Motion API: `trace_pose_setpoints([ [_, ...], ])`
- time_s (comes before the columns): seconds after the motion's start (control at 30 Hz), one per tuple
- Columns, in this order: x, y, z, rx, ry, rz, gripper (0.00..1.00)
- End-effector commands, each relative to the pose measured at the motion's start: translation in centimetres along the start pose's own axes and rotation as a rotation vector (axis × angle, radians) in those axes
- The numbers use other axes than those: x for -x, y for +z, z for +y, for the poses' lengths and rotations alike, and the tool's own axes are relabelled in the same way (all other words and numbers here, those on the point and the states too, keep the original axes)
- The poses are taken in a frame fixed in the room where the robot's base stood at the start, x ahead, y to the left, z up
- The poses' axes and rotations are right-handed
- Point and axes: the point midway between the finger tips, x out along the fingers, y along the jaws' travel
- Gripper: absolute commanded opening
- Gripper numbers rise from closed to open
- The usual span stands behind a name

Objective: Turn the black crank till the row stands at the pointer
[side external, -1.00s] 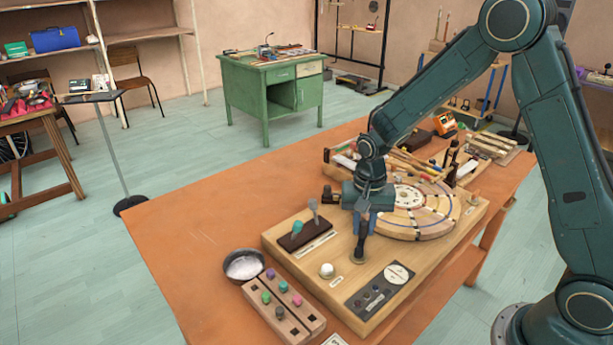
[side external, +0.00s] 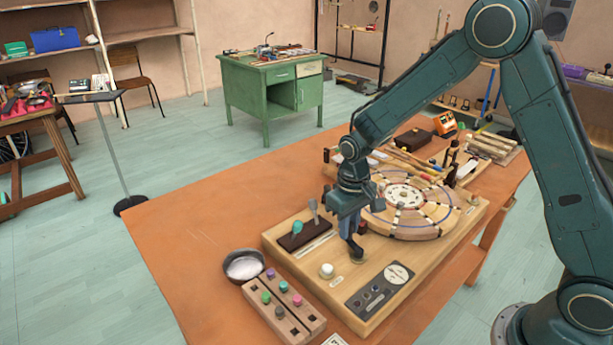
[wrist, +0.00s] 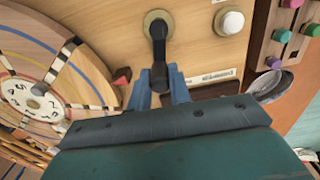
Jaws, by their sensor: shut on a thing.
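The black crank (wrist: 158,48) stands on the wooden board, its round hub at the top of the wrist view and its arm running down to my gripper (wrist: 160,86). The blue fingers are shut on the crank's handle end. In the side view, the crank's base (side external: 358,258) shows just below my gripper (side external: 353,238). The round wooden disc (side external: 418,222) carries coloured rings, a white lettered hub (wrist: 32,101) and several spoke-like rows of dark and pale pieces (wrist: 62,62). A red wedge (wrist: 122,76), perhaps the pointer, sits beside the disc's rim. My arm hides part of the disc.
A white knob (side external: 326,270) and a black dial panel (side external: 380,287) are near the crank. A metal bowl (side external: 243,265) and a peg block (side external: 284,303) are at the board's left. The orange table's left side is clear.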

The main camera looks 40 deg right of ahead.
Motion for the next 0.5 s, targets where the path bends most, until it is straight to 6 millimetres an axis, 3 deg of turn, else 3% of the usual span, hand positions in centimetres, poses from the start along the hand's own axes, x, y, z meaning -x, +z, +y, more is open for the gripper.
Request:
trace_pose_setpoints([
  [0.5,0.1,0.0,-2.3,0.484,0.0,0.003,0.0],
])
